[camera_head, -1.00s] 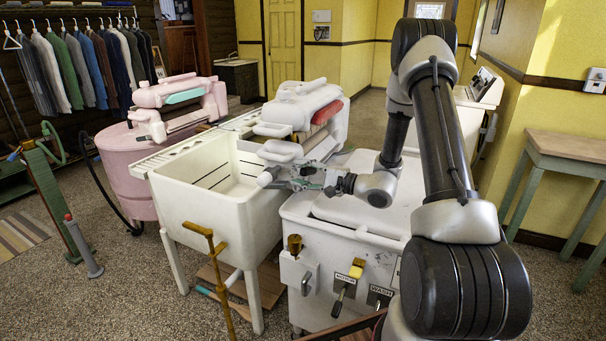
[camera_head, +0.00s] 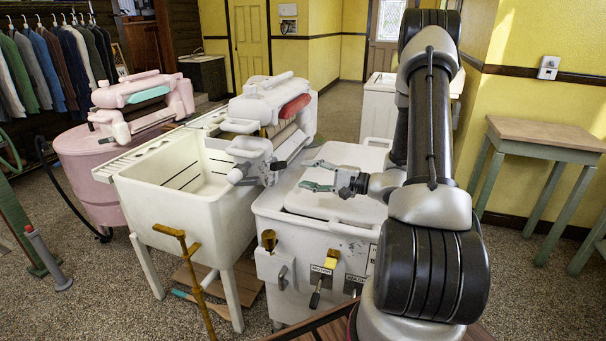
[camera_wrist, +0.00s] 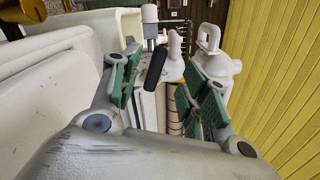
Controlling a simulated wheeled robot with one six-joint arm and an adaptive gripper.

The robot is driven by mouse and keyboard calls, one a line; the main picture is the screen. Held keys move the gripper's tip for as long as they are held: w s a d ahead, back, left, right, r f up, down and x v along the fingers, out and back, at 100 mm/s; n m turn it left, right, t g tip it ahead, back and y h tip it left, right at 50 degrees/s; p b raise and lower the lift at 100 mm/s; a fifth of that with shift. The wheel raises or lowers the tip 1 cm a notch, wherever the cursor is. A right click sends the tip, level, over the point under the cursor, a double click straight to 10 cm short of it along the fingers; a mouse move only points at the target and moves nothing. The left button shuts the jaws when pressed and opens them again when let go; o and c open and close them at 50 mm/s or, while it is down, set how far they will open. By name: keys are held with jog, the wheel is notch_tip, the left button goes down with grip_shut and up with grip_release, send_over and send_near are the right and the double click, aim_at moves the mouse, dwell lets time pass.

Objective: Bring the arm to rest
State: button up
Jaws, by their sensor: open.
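My gripper (camera_head: 308,176) is open and empty, its green-padded fingers pointing left over the lid of the white washer (camera_head: 330,232). It is apart from the wringer (camera_head: 270,104) and from the wringer's crank with a black grip (camera_head: 278,165). In the wrist view my gripper (camera_wrist: 168,88) shows its two fingers spread wide. The crank's black grip (camera_wrist: 156,66) appears beyond and between them, touching neither as far as I can see. My arm reaches forward at the right of the head view, bent above the washer.
A white tub (camera_head: 170,215) stands left of the washer, with a pink washer (camera_head: 90,165) behind it. A side table (camera_head: 550,137) stands by the yellow wall at right. A grey post (camera_head: 47,260) stands at left. Open floor (camera_head: 345,110) lies behind the washers.

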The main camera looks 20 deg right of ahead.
dwell(0.4)
jog(key=s+a+f+m+g, duration=0.1)
jog(key=s+a+f+g, duration=0.25)
jog(key=s+g, duration=0.4)
jog(key=s+d+r+n+g+h, duration=0.1)
jog(key=s+n+g, duration=0.15)
jog(key=s, duration=0.45)
jog(key=s+r+n+g+h, duration=0.1)
jog(key=s+r+g, duration=0.15)
jog(key=s, duration=0.35)
jog(key=s+d+r+n+h, duration=0.6)
jog(key=r+h, duration=0.3)
jog(key=a+r+n+t+h, duration=0.1)
jog(key=a+r+n+t, duration=0.2)
jog(key=r, duration=0.6)
jog(key=shift+n+t+h, duration=0.4)
jog(key=shift+n+t, duration=0.15)
jog(key=shift+n, duration=0.1)
